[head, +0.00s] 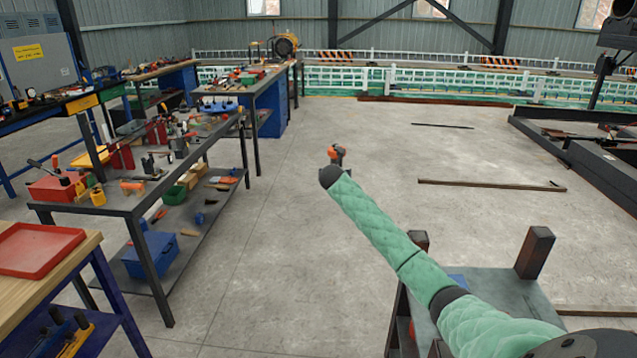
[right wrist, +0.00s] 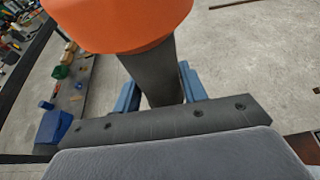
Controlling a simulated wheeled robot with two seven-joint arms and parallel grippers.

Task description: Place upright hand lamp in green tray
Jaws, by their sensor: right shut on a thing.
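The hand lamp shows in the right wrist view as an orange head (right wrist: 120,22) on a dark grey handle (right wrist: 152,68). My right gripper (right wrist: 160,88) is shut on that handle, with one blue finger on each side. In the head view the lamp is a small orange shape (head: 337,152) at the far end of my teal-sleeved right arm, held over the open floor. The gripper fingers are too small to make out there. I cannot pick out a green tray for certain; a small green container (head: 174,195) sits on the lower shelf of the left workbench. My left gripper is not in view.
A metal workbench (head: 135,200) crowded with tools stands at left, with a blue box (head: 152,254) on its lower shelf. A red tray (head: 40,249) lies on a wooden table at near left. A low stand with dark posts (head: 535,252) is at right. The middle floor is clear.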

